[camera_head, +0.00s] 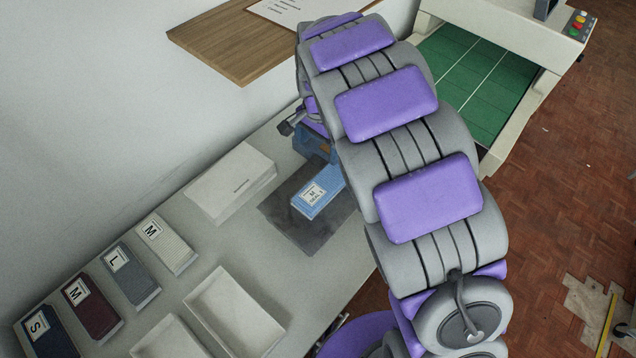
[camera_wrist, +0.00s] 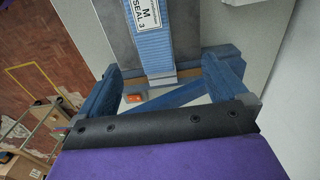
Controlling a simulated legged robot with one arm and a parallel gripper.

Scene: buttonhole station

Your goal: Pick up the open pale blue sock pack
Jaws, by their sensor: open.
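The pale blue sock pack (camera_head: 320,190) lies flat on a dark grey mat (camera_head: 300,232) on the bench. Its white label reads "M" and "SEAL 3". In the wrist view the ribbed pack (camera_wrist: 151,50) points its near end, with a paler strip, towards my gripper. My gripper (camera_wrist: 170,70) is open and empty, its blue fingers to the left and right of the pack's near end. I see no contact. In the head view my gripper (camera_head: 312,145) is partly hidden by my arm, just behind the pack.
A white box (camera_head: 232,182) stands left of the mat. Several labelled packs, one of them pale (camera_head: 164,243), line the wall side. Empty white trays (camera_head: 236,312) sit in front. A wooden shelf (camera_head: 235,45) overhangs the back; a green-bed machine (camera_head: 470,75) stands beyond.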

